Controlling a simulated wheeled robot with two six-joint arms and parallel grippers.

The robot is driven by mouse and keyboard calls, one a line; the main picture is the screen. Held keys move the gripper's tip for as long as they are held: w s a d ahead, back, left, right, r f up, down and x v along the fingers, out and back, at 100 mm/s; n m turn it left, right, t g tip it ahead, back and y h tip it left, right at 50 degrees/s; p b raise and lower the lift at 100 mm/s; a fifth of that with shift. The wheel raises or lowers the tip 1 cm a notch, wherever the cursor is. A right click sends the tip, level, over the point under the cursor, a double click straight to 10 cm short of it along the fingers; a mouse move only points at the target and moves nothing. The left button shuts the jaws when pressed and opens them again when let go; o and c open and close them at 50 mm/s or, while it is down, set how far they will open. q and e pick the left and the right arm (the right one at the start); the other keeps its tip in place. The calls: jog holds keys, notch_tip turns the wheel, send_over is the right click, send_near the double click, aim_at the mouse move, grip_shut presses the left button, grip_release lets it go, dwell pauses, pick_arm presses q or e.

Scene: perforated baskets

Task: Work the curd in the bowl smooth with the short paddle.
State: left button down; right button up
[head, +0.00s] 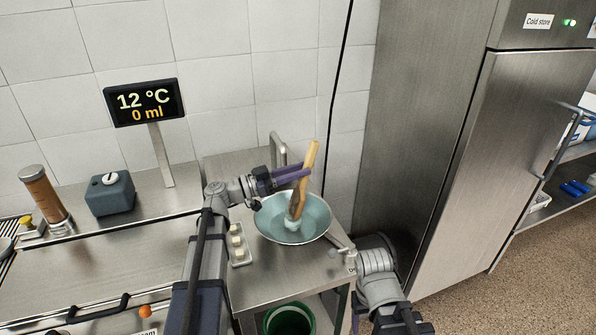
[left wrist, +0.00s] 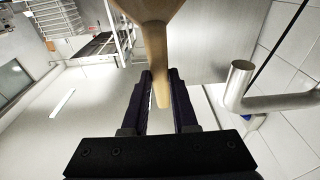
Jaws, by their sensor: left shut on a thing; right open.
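The bowl (head: 318,218), pale blue inside, stands on the steel counter. A small white lump, the curd (head: 292,224), lies in it at the paddle's lower end. The short wooden paddle (head: 310,157) stands tilted in the bowl, handle end up and leaning right. My left gripper (head: 304,173) is shut on the paddle above the bowl. In the left wrist view the paddle (left wrist: 155,45) runs between the two dark fingers (left wrist: 161,88). The paddle hides part of the curd.
A tray with pale blocks (head: 239,258) lies left of the bowl. A display (head: 144,101) reads 12 °C and 0 ml. A green bucket (head: 290,320) stands below the counter's front. A steel cold store (head: 445,160) stands at right. A bent steel pipe (head: 275,148) rises behind the bowl.

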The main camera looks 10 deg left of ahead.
pick_arm(q)
jog(key=shift+s+d, duration=0.1)
jog(key=shift+s, duration=0.05)
jog(key=shift+s+d, duration=0.2)
jog(key=shift+s, duration=0.15)
jog(key=shift+w, duration=0.1)
jog(key=shift+w+a+f, duration=0.15)
jog(key=shift+w+a, duration=0.45)
jog(key=shift+w, duration=0.25)
jog(key=shift+s, duration=0.1)
jog(key=shift+s+d, duration=0.4)
jog(key=shift+s, duration=0.15)
jog(key=shift+w, duration=0.15)
